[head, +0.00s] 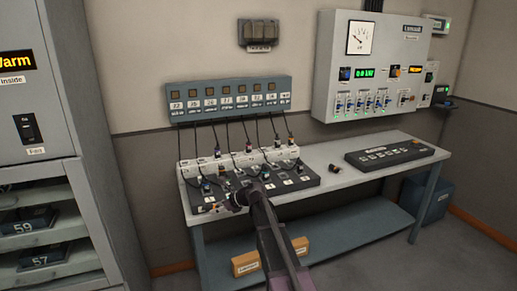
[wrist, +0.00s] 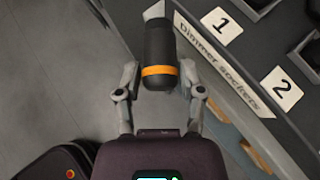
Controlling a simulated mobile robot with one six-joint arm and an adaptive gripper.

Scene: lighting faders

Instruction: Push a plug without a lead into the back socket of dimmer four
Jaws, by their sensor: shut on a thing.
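My gripper (head: 238,199) is shut on a black plug (wrist: 160,50) with an orange band and a pale grey end. The plug has no visible lead. In the wrist view my gripper (wrist: 160,76) has a finger on either side of it, and the plug is beside the front edge of the dark dimmer socket box (wrist: 228,72). Labels 1 (wrist: 221,26) and 2 (wrist: 282,88) show there. In the head view the box (head: 306,182) lies on the table, with several leads plugged in. I cannot make out dimmer four's back socket.
Leads hang from a blue-grey numbered panel (head: 230,98) on the wall to the box. A grey cabinet stands at left.

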